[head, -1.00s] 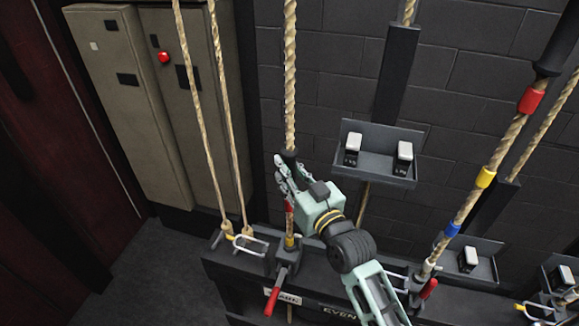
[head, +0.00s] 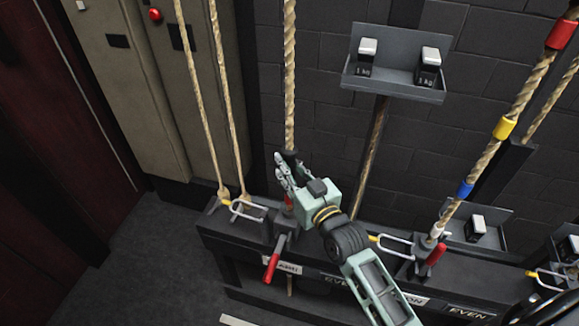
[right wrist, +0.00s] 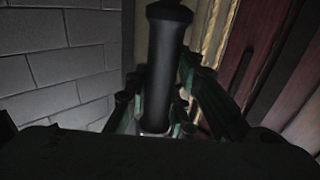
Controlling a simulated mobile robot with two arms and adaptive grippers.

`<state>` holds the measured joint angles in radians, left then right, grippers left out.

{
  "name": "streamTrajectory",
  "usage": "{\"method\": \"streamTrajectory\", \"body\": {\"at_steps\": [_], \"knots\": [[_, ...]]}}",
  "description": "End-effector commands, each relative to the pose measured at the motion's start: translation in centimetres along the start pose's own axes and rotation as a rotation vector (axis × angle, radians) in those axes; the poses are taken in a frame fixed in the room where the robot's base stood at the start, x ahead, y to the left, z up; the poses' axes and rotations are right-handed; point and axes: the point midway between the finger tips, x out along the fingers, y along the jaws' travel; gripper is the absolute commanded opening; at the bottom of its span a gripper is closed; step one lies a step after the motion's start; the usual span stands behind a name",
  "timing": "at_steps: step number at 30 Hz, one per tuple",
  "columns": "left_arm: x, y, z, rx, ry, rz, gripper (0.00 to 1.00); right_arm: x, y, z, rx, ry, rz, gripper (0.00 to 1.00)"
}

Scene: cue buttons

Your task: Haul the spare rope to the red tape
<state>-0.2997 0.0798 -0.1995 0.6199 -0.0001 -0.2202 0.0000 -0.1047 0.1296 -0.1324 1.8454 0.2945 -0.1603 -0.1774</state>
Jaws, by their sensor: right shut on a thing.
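My right gripper (head: 287,178) is shut on a black sleeve on a tan rope (head: 290,70) in the head view. The rope hangs upright above the rail. In the right wrist view the black sleeve (right wrist: 165,75) stands between the fingers. A small piece of red tape (head: 288,201) shows just below the gripper, partly hidden by it. Another rope (head: 530,82) at the right carries red tape (head: 562,35), yellow tape (head: 504,128), blue tape (head: 465,190) and a white band. I cannot read which rope is labelled spare. My left gripper is not in view.
A dark rail (head: 225,235) with red lever handles (head: 271,266) and wire loops runs below the ropes. A grey tray (head: 395,84) with two 1 kg weights is on the wall side. Two thinner ropes (head: 195,105) hang left, before a beige cabinet (head: 130,95).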

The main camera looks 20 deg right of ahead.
Motion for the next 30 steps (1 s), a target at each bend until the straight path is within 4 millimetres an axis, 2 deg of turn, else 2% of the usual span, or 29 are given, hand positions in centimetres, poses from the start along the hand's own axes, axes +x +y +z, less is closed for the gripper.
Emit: {"method": "streamTrajectory", "body": {"at_steps": [1,7,19,23,30], "knots": [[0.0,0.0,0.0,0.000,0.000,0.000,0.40,0.1,0.0,-0.3,0.000,0.007,0.001,0.24],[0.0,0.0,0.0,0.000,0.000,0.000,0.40,0.1,0.0,-0.3,0.000,0.007,0.001,0.41],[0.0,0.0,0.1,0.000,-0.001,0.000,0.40,-0.5,0.0,-0.2,0.000,0.005,0.001,0.42],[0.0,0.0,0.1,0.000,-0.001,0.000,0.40,-2.4,0.0,-0.1,-0.001,0.004,0.001,0.42],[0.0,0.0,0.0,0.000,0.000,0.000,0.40,-7.4,0.0,-0.1,-0.001,0.003,0.001,0.42]]}}
